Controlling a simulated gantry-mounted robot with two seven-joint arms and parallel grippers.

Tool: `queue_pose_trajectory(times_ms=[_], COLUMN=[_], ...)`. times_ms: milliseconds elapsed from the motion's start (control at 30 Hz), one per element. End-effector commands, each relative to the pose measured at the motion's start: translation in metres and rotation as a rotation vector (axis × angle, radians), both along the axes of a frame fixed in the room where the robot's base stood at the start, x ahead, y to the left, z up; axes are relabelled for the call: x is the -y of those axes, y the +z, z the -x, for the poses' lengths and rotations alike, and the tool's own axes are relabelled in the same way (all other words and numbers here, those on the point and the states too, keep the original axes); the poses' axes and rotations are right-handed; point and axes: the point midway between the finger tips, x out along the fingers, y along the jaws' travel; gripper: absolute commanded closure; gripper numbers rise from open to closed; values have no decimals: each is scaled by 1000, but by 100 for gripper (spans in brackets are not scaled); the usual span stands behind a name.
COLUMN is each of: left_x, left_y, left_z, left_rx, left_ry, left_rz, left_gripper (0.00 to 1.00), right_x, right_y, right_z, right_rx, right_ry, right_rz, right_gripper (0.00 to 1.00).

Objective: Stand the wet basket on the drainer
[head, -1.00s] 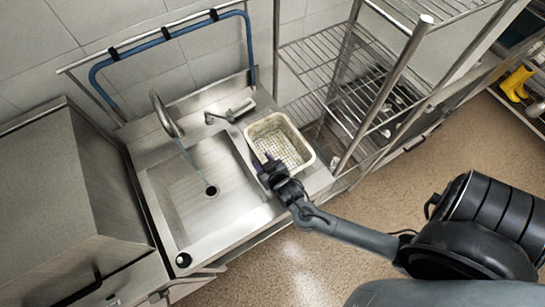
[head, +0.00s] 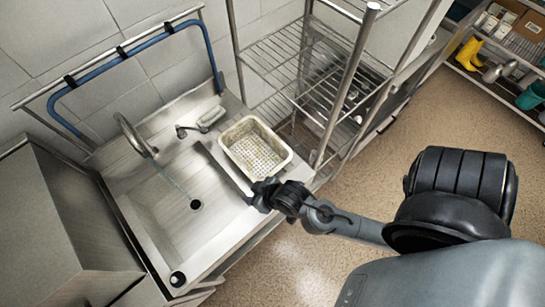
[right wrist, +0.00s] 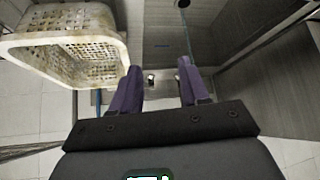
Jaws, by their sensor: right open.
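The white perforated basket (head: 234,170), stained brownish, sits upright at the right side of the steel sink unit, beside the basin. I cannot tell from the head view what surface bears it. In the right wrist view its rim and perforated wall (right wrist: 60,45) fill the upper left. My right gripper (head: 254,194) is just off the basket's near edge in the head view. In the right wrist view its two purple fingers (right wrist: 157,85) are apart with nothing between them, and the basket lies to their left. My left gripper is not in view.
The sink basin (head: 165,200) with its drain and curved tap (head: 130,135) is left of the basket. A wire shelf rack (head: 275,60) stands close behind and right. A blue hose (head: 130,48) hangs on the wall rail. Yellow boots (head: 468,52) are far right.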

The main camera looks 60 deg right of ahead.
Motion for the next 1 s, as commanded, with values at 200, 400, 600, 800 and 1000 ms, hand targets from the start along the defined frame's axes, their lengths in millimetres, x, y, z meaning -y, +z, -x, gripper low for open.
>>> queue_pose_trajectory(times_ms=[200, 400, 600, 800, 1000], left_x=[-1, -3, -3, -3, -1], left_y=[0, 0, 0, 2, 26], left_z=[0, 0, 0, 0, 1], left_rx=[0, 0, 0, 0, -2], left_ry=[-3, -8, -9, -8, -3], left_rz=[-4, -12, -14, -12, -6], left_gripper=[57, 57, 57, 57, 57], right_x=[-4, 1, 2, 1, 1], right_y=[26, 37, 38, 40, 64], right_z=[43, 66, 69, 68, 68], right_rx=[-234, -338, -352, -351, -351], right_ry=[124, 165, 170, 169, 169], right_rz=[27, 67, 74, 73, 73], right_gripper=[55, 55, 55, 55, 55])
